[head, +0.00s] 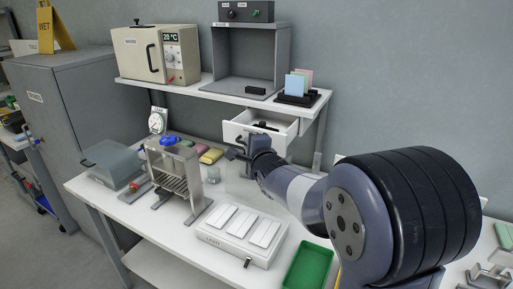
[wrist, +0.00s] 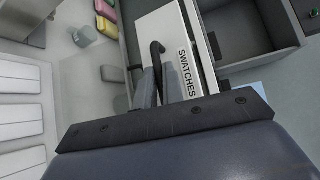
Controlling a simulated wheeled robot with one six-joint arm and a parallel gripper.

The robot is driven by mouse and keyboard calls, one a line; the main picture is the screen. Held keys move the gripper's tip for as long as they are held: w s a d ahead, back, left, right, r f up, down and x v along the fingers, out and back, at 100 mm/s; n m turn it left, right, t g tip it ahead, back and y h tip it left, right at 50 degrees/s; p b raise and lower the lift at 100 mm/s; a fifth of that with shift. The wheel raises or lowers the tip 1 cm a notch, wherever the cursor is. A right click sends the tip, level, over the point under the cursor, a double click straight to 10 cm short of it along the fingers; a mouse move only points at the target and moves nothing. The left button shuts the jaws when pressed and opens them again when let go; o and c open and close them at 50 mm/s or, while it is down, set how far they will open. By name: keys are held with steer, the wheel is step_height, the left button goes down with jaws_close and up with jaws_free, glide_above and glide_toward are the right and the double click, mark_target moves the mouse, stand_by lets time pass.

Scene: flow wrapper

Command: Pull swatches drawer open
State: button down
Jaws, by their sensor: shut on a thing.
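The swatches drawer (head: 286,137) hangs under the wall-side shelf in the head view and stands part way open, with a dark item inside. In the wrist view its white front (wrist: 193,82) bears the label SWATCHES. A dark bar handle (wrist: 157,49) stands out from this front. My gripper (wrist: 150,86) is shut on the handle; its fingers partly hide the handle's lower part. In the head view my gripper (head: 238,151) is in front of the drawer, and my arm covers part of the bench to the right.
The shelf (head: 190,88) above carries an oven (head: 135,60), a grey open-fronted box (head: 240,75) and a dark holder with coloured cards (head: 298,88). On the bench are a metal frame device (head: 175,175), a white panel unit (head: 240,235) and a green tray (head: 306,268).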

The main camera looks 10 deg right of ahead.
steer(key=shift+s+a, duration=0.2)
steer(key=shift+s, duration=0.1)
steer(key=c, duration=1.5)
jaws_free()
steer(key=v, duration=1)
steer(key=shift+s+d+r+b, duration=0.1)
steer(key=shift+s+b, duration=0.2)
steer(key=shift+s, duration=0.1)
